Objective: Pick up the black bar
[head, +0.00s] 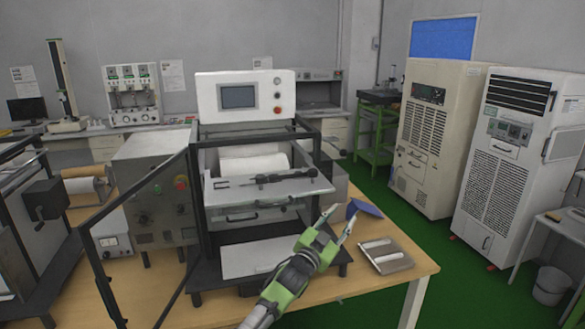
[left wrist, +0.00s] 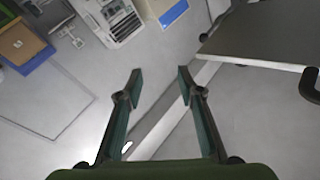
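The black bar (head: 272,179) lies roughly level across the pulled-out light tray (head: 310,187) of the white-topped test machine. My left gripper (head: 342,217), green and grey, is in front of the machine, below and to the right of the tray. It is apart from the bar, its fingers are spread and nothing is between them. The left wrist view also shows the left gripper (left wrist: 157,75) open and empty, with a grey surface behind it. I cannot make out the black bar in that view. My right gripper is not in view.
A dark-framed door (head: 140,190) stands open left of the tray. A blue object (head: 365,207) and a flat tray with pale pieces (head: 385,254) lie on the wooden table (head: 360,284) at right. The test machine's control head (head: 246,95) rises above the bar.

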